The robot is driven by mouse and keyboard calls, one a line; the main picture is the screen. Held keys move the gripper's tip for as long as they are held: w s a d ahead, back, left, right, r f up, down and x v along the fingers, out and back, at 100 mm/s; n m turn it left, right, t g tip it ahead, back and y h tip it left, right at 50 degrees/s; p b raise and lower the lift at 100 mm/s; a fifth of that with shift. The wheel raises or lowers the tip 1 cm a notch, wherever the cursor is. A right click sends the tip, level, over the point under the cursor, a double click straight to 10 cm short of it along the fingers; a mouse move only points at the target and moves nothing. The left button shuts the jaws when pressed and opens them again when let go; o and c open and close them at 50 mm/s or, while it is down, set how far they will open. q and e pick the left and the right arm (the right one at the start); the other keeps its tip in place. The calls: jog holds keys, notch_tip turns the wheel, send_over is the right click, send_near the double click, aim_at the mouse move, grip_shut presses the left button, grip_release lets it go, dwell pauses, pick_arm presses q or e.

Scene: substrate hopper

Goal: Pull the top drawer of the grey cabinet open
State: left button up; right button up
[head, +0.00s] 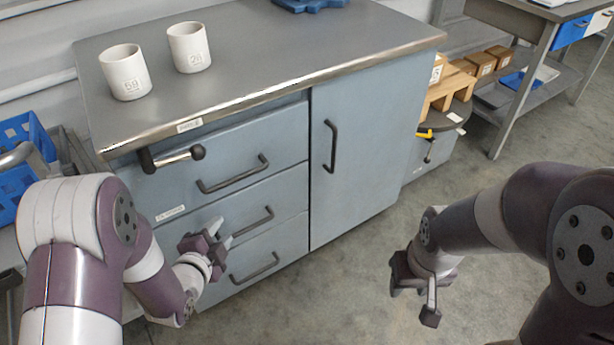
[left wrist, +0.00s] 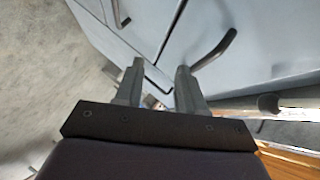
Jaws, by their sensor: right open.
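The grey-blue cabinet (head: 360,105) stands with its front facing me. Its top drawer (head: 285,138) looks closed, flush with the fronts below, and has a dark bar handle (head: 233,177). My left gripper (head: 222,235) is open and empty in front of the middle drawer, below the top handle and apart from it. In the left wrist view its two fingers (left wrist: 160,78) are spread, with nothing between them. A dark bar handle (left wrist: 215,50), seemingly the top drawer's, lies beyond the right finger. My right gripper (head: 425,292) is open and empty over the floor, right of the cabinet.
A black-ended bar (head: 178,158) sticks out just above the top drawer's handle. Two white cups (head: 125,72) (head: 189,47) stand on the countertop (head: 270,50). A door handle (head: 330,146) is to the right. A blue crate (head: 22,150) stands left.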

aim_at(242, 179)
pick_arm(q)
notch_tip(242, 179, up, 5)
jog(key=w+d+m+t+h, duration=0.1)
jog(key=w+d+m+t, duration=0.1)
jog(key=m+t, duration=0.1)
jog(key=shift+m, duration=0.3)
jog(key=b+x, duration=0.1)
jog(key=x, duration=0.3)
jog(key=b+x, duration=0.1)
jog(key=x, duration=0.2)
jog(key=b+x, duration=0.1)
jog(key=x, duration=0.3)
jog(key=shift+w+a+f, duration=0.2)
jog(key=shift+w+f, duration=0.05)
jog(key=shift+w, duration=0.35)
jog(key=shift+c, duration=0.3)
jog(key=shift+d, duration=0.1)
grip_shut()
